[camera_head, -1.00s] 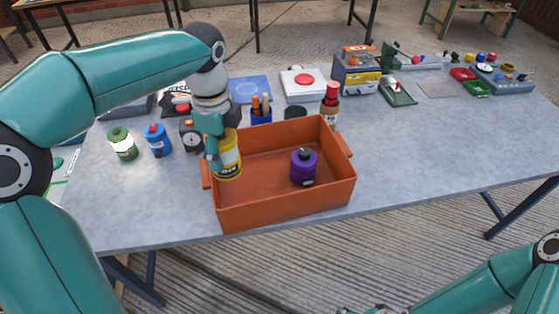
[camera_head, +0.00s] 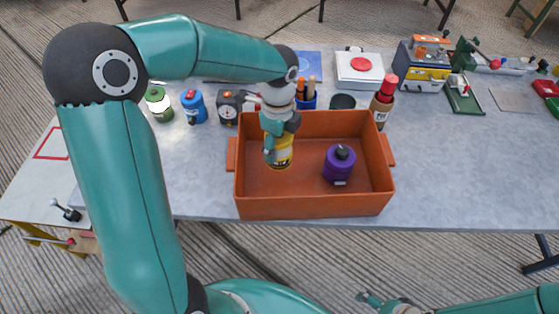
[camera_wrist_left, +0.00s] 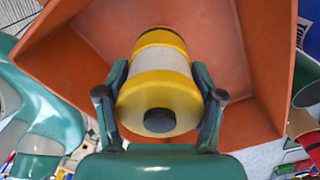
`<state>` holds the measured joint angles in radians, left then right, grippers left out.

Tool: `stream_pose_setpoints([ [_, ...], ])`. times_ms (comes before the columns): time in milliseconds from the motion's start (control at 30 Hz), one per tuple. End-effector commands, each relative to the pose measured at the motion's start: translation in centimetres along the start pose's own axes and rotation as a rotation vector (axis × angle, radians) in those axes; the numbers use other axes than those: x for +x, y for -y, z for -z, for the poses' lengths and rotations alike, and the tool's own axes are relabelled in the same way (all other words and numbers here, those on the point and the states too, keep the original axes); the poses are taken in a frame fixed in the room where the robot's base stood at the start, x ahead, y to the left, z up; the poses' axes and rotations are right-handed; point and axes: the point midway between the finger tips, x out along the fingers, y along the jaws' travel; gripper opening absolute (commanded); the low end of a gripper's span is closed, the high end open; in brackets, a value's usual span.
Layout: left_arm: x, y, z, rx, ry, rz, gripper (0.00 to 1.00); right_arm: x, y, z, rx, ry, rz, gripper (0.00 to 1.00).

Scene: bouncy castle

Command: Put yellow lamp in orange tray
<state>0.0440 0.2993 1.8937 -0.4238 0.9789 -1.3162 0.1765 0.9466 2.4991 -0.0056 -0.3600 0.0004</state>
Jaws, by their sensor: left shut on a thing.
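The yellow lamp (camera_head: 284,157) has a dark band and is held by my left gripper (camera_head: 279,147) within the left part of the orange tray (camera_head: 315,205). In the left wrist view the yellow lamp (camera_wrist_left: 160,88) lies between the two fingers of my left gripper (camera_wrist_left: 160,104), with the tray's orange floor and walls behind it. I cannot tell whether the lamp touches the tray floor. My right gripper (camera_head: 378,302) is low at the bottom edge, away from the tray, and its fingers are too small to read.
A purple lamp (camera_head: 339,166) stands in the right part of the tray.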

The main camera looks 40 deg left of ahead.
Motion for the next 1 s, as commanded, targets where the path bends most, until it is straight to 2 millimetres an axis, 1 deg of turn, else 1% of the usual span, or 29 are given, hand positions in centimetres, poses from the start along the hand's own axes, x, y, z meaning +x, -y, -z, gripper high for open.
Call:
stream_pose_setpoints([
  [33, 1.0, -0.1, -0.1, -0.001, 0.001, -0.003, 0.16, 0.0, 0.0, 0.0, 0.0, 0.0, 0.0, 1.0],
  [100, 2.0, -0.1, -0.1, -0.002, 0.0, -0.001, 0.16, 0.0, 0.0, 0.0, 0.0, 0.0, 0.0, 1.0],
  [333, 3.7, 0.0, -0.1, -0.002, 0.001, 0.0, 0.16, 0.1, 0.0, 0.0, 0.0, 0.0, 0.0, 1.0],
  [500, 6.2, -0.1, -0.1, -0.002, 0.0, -0.002, 0.16, 0.1, 0.0, 0.0, 0.0, 0.0, 0.0, 1.0],
  [600, 7.0, 0.0, -0.1, -0.003, 0.0, 0.001, 0.16, 0.1, 0.0, 0.0, 0.0, 0.0, 0.0, 1.0],
  [967, 7.4, 0.0, -0.1, -0.003, 0.0, 0.003, 0.16, 0.3, -0.1, 0.0, 0.0, 0.0, 0.0, 1.0],
  [1000, 7.5, 0.0, -0.1, -0.003, 0.0, 0.002, 0.69, 0.3, -0.1, 0.0, 0.0, 0.0, 0.0, 1.0],
])
